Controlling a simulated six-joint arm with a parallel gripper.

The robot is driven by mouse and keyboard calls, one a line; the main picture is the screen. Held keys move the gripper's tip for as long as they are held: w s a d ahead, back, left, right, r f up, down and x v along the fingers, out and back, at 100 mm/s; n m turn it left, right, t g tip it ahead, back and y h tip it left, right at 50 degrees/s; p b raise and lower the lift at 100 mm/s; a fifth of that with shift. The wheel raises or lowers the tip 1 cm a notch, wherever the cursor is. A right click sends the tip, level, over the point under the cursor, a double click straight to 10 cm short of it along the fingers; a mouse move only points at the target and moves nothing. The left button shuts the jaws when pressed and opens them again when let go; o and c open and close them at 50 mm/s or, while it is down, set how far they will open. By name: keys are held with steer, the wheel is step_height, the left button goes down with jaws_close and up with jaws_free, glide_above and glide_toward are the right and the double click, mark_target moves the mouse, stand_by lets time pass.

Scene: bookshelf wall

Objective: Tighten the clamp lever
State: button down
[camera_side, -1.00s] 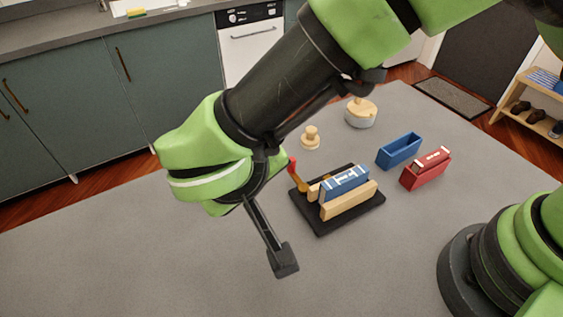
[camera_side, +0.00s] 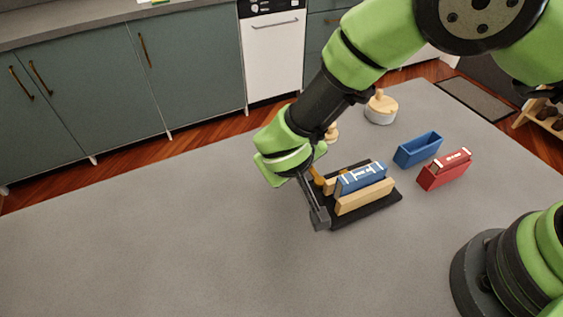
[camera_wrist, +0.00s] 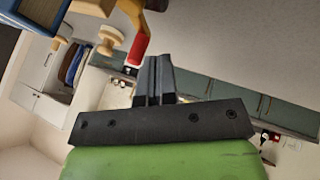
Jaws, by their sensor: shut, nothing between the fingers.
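The clamp has a black base (camera_side: 375,212) and two wooden jaws (camera_side: 365,196), with a blue book (camera_side: 361,177) upright between them. Its lever has an orange arm (camera_side: 317,176), mostly hidden behind my wrist in the side view. In the wrist view the lever's red handle (camera_wrist: 139,48) is close beside my fingertips, on their left; I cannot tell if they touch. My gripper (camera_side: 320,218) is shut and empty, pointing down at the left front corner of the clamp base. Its closed fingers also show in the wrist view (camera_wrist: 153,75).
The grey table (camera_side: 150,240) is clear at left and front.

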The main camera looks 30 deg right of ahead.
steer(key=shift+w+d, duration=0.1)
steer(key=shift+d, duration=0.35)
